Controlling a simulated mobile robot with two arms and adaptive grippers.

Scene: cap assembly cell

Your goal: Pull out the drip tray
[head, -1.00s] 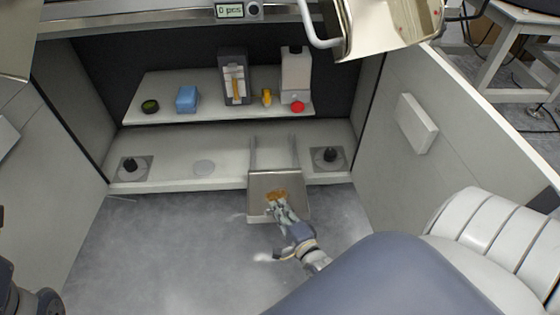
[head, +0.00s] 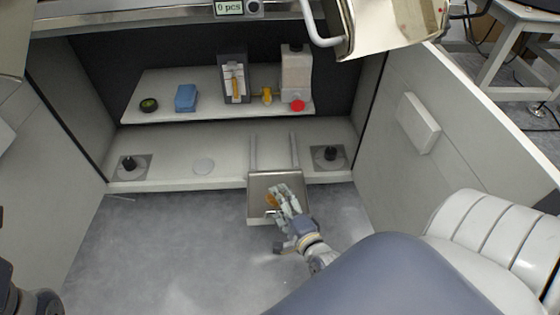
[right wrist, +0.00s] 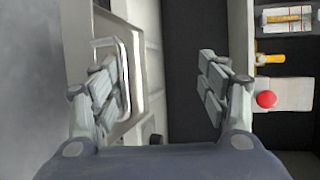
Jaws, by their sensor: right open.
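The drip tray (head: 259,184) is a shallow metal tray standing out past the front edge of the lower deck, in line with two rails (head: 253,154). A brown patch (head: 270,200) shows in it. Its handle (head: 269,212) is at the front, partly hidden by my right gripper (head: 284,192), which is over the tray's right half. In the right wrist view my right gripper (right wrist: 162,85) is open with nothing between its fingers. Its left finger overlaps the handle loop (right wrist: 126,68); I cannot tell whether they touch.
The shelf (head: 220,115) above holds a blue block (head: 186,98), a white bottle (head: 296,72) with a red cap and a grey dispenser (head: 234,78). Black knobs (head: 129,163) (head: 330,153) stand on the deck. Side panels flank the cell. The floor in front is clear.

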